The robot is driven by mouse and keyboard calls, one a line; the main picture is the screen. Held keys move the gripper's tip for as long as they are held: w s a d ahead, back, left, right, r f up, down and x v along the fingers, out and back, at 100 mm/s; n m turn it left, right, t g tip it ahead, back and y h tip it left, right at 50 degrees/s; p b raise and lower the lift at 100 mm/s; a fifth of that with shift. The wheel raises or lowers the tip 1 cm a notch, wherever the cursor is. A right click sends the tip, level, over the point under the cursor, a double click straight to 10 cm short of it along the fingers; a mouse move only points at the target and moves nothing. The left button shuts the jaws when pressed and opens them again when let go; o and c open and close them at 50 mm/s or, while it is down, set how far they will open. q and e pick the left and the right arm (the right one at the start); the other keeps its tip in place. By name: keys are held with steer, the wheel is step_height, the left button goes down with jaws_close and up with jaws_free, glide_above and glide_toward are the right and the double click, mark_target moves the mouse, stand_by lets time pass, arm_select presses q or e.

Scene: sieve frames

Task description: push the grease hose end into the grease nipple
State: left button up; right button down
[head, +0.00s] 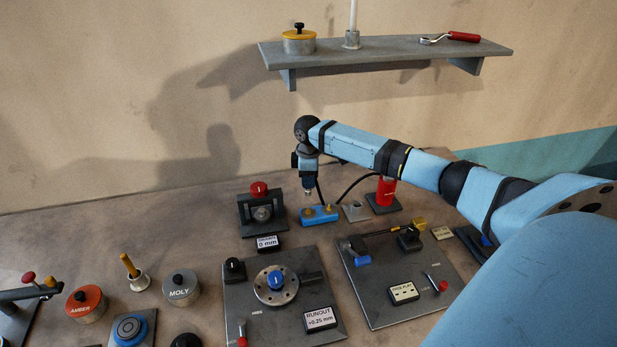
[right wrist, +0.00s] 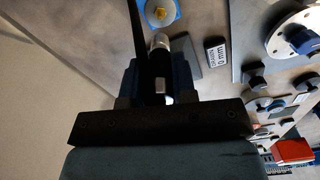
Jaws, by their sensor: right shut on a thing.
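My right gripper (head: 307,172) points down over the blue block (head: 320,216) and is shut on the grease hose end (head: 308,187), a silver fitting. Which nipple is the grease nipple, I cannot tell. My left gripper is out of view.
A black hose (head: 352,185) curves from the gripper to the red grease cylinder (head: 385,191). A red-knobbed fixture (head: 261,207) stands left of the block, and a small grey plate (head: 355,211) lies right of it. Panels with dials fill the front. A shelf (head: 390,54) hangs above.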

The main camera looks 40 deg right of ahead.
mark_target(309, 191)
steer(key=shift+r+p, duration=0.2)
steer(key=shift+p, duration=0.15)
steer(key=shift+f+b, duration=0.4)
steer(key=shift+f, duration=0.15)
steer(key=shift+f+b, duration=0.4)
steer(key=shift+f, duration=1.75)
steer(key=shift+f, duration=0.15)
steer(key=shift+f+b, duration=0.45)
steer(key=shift+f, duration=0.3)
steer(key=c, duration=0.8)
jaws_free()
steer(key=shift+f, duration=0.1)
steer(key=shift+c, duration=0.2)
